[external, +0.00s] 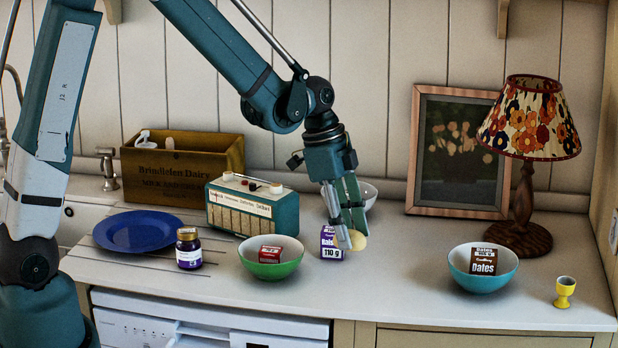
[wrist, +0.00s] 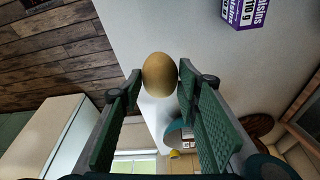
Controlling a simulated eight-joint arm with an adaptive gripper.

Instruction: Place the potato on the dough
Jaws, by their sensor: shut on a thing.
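My gripper (external: 347,238) is shut on a pale yellow-tan, rounded potato (external: 358,240). The potato shows clearly in the wrist view (wrist: 160,74), pinched between the two fingertips. In the external view it appears beside the purple-and-white raisins box, held seemingly above the counter; the exact height is hard to tell. I cannot make out any dough in either view.
The raisins box (external: 331,243) stands close by. A green bowl (external: 270,268) with a red box is left; a teal bowl (external: 482,282) with a dates box and a yellow egg cup (external: 564,291) are right. A white bowl (external: 370,196) sits behind.

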